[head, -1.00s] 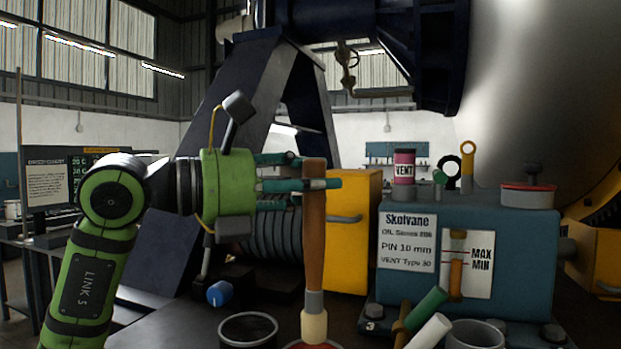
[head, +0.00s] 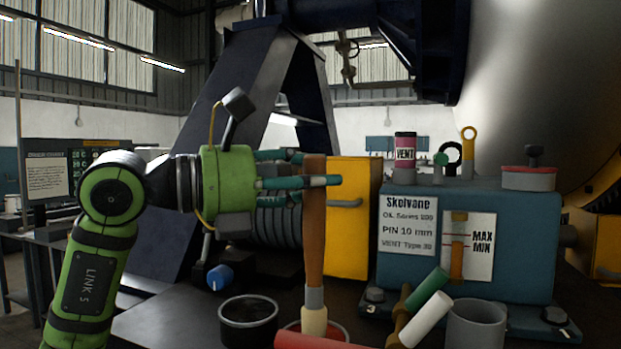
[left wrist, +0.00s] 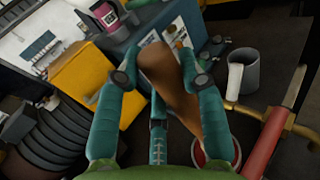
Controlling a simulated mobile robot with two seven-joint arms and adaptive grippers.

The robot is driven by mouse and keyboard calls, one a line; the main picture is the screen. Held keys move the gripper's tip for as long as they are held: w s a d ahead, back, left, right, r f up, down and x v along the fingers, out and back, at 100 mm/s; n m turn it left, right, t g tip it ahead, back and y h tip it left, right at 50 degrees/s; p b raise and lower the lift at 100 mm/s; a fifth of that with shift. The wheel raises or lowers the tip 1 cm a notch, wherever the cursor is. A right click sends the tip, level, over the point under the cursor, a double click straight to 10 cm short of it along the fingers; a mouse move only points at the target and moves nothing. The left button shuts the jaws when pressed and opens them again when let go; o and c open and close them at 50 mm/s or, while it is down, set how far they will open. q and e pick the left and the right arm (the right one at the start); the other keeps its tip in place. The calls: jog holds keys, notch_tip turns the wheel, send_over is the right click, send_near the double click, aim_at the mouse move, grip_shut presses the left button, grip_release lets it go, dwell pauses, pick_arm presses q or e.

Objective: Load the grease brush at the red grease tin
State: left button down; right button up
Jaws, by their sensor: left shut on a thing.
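My left gripper (head: 322,182) is shut on the wooden handle of the grease brush (head: 314,235), near its top. The brush hangs upright with its pale bristles down. The red grease tin (head: 342,327) is under the brush in the head view, with the bristles overlapping its opening. A red cylinder in front hides the tin's near side, so I cannot tell whether the bristles touch grease. In the left wrist view the brush handle (left wrist: 168,72) lies between the fingers, with the tin's red rim (left wrist: 237,153) below. My right gripper is not in view.
The red cylinder (head: 310,341) lies close in front of the tin. A dark open tin (head: 248,335) stands left of it, and a grey cup (head: 476,325) stands right. Green and white handles (head: 427,320) lean between. A blue-green box (head: 540,240) and yellow cabinet (head: 345,250) stand behind.

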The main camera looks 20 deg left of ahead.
pick_arm(q)
jog(key=shift+f+b, duration=0.45)
jog(key=shift+f, duration=0.1)
dwell(0.4)
jog(key=shift+f, duration=0.1)
dwell(0.8)
notch_tip(320, 180, up, 7)
jog(key=p, duration=0.6)
dwell(0.6)
